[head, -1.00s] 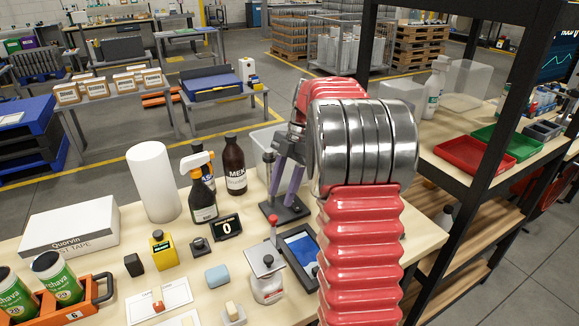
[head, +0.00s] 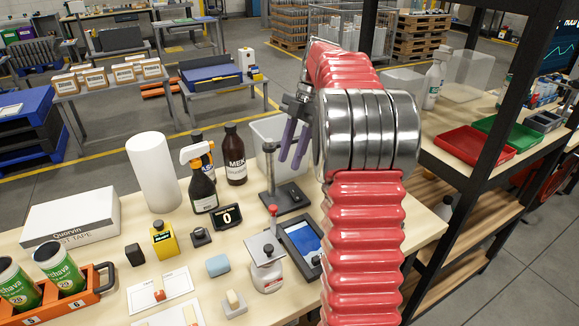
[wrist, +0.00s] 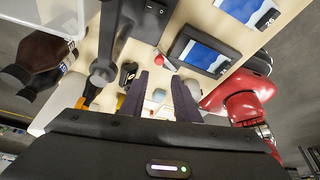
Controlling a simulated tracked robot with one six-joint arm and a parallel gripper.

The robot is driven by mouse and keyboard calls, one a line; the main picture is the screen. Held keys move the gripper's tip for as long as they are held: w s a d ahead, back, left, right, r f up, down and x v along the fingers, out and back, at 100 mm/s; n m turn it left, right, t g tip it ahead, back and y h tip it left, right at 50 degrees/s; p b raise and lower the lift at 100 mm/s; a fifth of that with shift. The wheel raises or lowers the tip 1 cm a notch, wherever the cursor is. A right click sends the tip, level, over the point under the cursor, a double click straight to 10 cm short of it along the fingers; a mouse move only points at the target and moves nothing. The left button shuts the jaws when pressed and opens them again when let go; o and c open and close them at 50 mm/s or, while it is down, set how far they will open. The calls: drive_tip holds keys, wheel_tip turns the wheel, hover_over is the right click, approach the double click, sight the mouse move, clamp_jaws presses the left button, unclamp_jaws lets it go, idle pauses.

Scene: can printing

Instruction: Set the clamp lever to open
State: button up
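A small upright lever with a red ball knob (head: 272,210) stands on the bench at the grey-white fixture (head: 266,249); I take it to be the clamp lever, and cannot tell its setting. The red knob (wrist: 158,60) also shows in the wrist view, just beyond the gap between my fingers. My gripper (head: 292,158) has two purple fingers, spread apart and empty. It hangs in the air beside the black post stand (head: 285,198), above and behind the lever, not touching it. In the wrist view my gripper (wrist: 159,90) points down at the bench.
A tablet (head: 302,243) lies right of the lever. A spray bottle (head: 202,185), a brown MEK bottle (head: 236,158) and a clear bin (head: 262,128) stand behind. A small black display (head: 227,216) and a blue block (head: 217,265) lie to the left.

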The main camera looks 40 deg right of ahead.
drive_tip(key=shift+m+t, duration=0.3)
drive_tip(key=shift+m, duration=0.2)
drive_tip(key=s+d+r, duration=0.2)
drive_tip(key=s+d, duration=0.1)
drive_tip(key=shift+s+d+r, duration=0.1)
drive_tip(key=shift+s+d, duration=0.05)
drive_tip(key=shift+d, duration=0.05)
drive_tip(key=c, duration=0.4)
drive_tip(key=s+m, duration=0.1)
drive_tip(key=s, duration=0.1)
drive_tip(key=s+t, duration=0.1)
drive_tip(key=s, duration=0.1)
drive_tip(key=s+d+m, duration=0.1)
drive_tip(key=s, duration=0.2)
drive_tip(key=shift+s+d+r+m+t+y, duration=0.1)
drive_tip(key=shift+r+m+t+y, duration=0.05)
drive_tip(key=shift+m+t+y, duration=0.2)
clamp_jaws()
drive_tip(key=s+a+f+m+t, duration=0.3)
drive_tip(key=f+m+t, duration=0.3)
drive_tip(key=f+m, duration=0.2)
drive_tip(key=shift+s+a+m, duration=0.35)
drive_tip(key=shift+s+m, duration=0.1)
drive_tip(key=shift+m, duration=0.6)
